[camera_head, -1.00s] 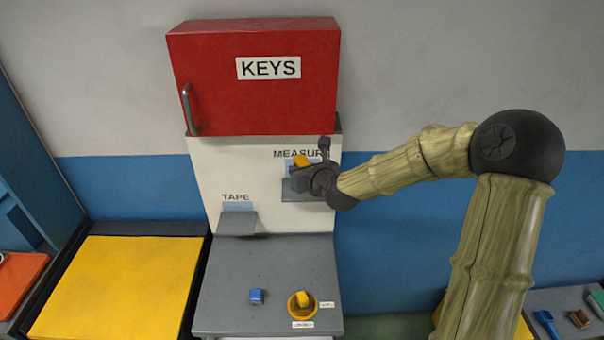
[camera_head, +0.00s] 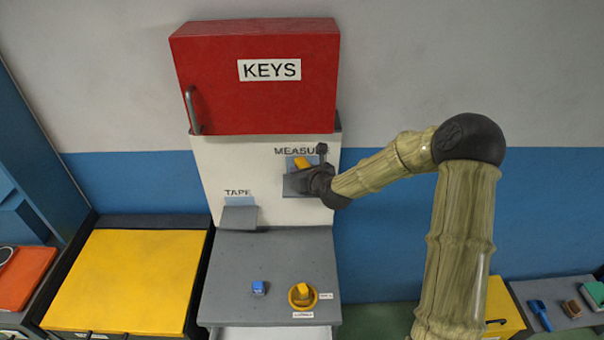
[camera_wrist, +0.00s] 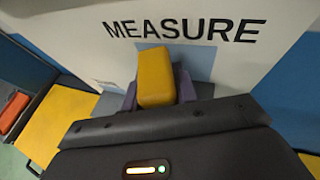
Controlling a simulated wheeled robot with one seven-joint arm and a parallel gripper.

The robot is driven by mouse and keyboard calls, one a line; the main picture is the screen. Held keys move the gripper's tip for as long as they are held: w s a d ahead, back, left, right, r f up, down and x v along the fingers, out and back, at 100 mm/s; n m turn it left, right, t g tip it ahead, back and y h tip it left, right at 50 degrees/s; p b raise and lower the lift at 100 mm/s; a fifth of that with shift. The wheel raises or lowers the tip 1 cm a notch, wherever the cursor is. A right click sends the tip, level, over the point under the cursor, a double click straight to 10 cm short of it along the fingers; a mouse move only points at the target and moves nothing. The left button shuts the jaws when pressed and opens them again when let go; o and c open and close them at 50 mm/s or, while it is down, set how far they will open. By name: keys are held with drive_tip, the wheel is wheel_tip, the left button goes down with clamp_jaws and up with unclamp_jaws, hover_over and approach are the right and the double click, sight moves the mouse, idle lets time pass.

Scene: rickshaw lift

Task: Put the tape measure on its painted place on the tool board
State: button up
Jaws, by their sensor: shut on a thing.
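The yellow tape measure (camera_head: 302,162) is in front of the pale blue painted place (camera_head: 290,163) under the word MEASURE on the white tool board (camera_head: 262,211). My gripper (camera_wrist: 158,92) is shut on it, with a purple finger on either side of the tape measure (camera_wrist: 154,72) in the wrist view. Part of the painted patch (camera_wrist: 200,60) shows behind it. A small grey ledge (camera_head: 290,188) is below, partly hidden by my gripper. I cannot tell whether the tape measure touches the board or ledge.
A red KEYS cabinet (camera_head: 258,85) hangs just above. The TAPE place with a grey ledge (camera_head: 239,217) is to the lower left. A blue block (camera_head: 259,288) and a yellow round dish (camera_head: 302,296) are on the grey counter (camera_head: 225,275) below.

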drive_tip(key=shift+a+f+p, duration=0.1)
drive_tip(key=shift+f+p, duration=0.25)
drive_tip(key=shift+f, duration=0.3)
drive_tip(key=shift+w+f+p, duration=0.25)
drive_tip(key=shift+f+p, duration=0.15)
drive_tip(key=shift+p, duration=0.15)
drive_tip(key=shift+f, duration=0.1)
drive_tip(key=shift+f, duration=0.15)
drive_tip(key=shift+f+b, duration=0.1)
drive_tip(key=shift+b, duration=0.25)
drive_tip(key=o, duration=0.8)
